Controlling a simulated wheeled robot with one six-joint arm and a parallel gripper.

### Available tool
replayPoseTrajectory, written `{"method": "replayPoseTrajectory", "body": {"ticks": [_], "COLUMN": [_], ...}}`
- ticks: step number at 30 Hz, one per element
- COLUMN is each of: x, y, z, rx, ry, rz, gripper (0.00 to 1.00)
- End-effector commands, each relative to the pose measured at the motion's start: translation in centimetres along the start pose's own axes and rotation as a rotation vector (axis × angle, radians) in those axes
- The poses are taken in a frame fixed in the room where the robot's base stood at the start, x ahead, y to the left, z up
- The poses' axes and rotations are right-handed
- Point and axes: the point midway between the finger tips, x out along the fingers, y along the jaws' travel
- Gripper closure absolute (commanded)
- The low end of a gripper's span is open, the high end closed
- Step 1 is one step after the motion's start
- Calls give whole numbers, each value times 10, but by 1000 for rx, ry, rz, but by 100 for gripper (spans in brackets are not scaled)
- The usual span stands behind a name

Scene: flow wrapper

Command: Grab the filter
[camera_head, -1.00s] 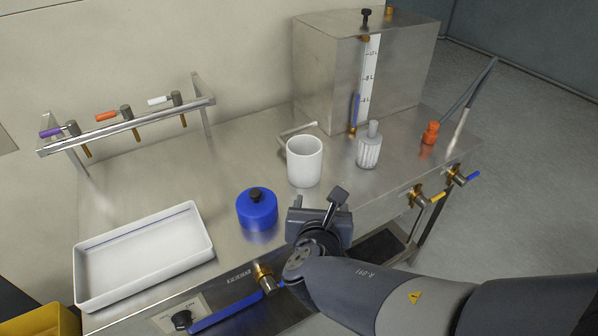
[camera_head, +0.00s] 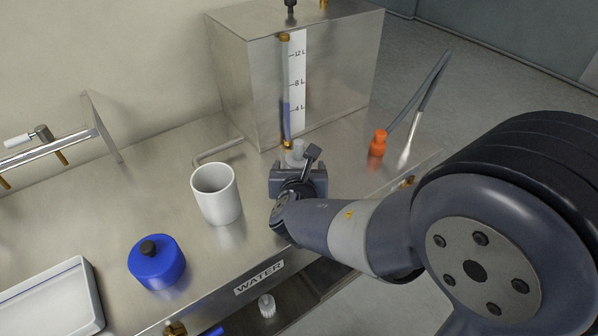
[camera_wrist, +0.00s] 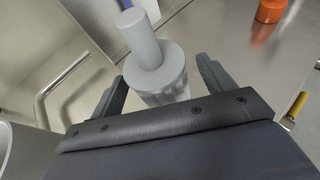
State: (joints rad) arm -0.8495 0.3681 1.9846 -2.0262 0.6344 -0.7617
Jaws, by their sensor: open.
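The filter (camera_wrist: 150,55) is a pale grey-white ribbed cylinder with a narrower stem on top. It stands upright on the steel counter in front of the metal tank. In the head view only its top (camera_head: 297,152) shows, behind my gripper (camera_head: 298,178). In the wrist view my gripper (camera_wrist: 160,82) is open, with one finger on each side of the filter. The filter's lower part is hidden behind the gripper body, and I cannot tell whether a finger touches it.
The metal tank (camera_head: 330,75) with a level gauge stands just behind. A white cup (camera_head: 217,195) is to the left, with a bent metal pipe (camera_wrist: 65,75) between. A blue lidded container (camera_head: 156,265), white tray (camera_head: 60,300) and orange fitting (camera_head: 378,143) are farther off.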

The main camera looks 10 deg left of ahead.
Motion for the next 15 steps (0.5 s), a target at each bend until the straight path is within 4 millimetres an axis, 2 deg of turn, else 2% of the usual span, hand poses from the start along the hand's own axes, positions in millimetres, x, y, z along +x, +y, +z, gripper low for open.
{"method": "replayPoseTrajectory", "body": {"ticks": [3,6,14,15], "x": [18,25,26,26], "y": [0,0,0,0], "z": [-2,-1,0,0], "rx": [1,0,0,0], "ry": [1,0,0,0], "rz": [-1,-1,0,0], "gripper": [23,23,23,26]}}
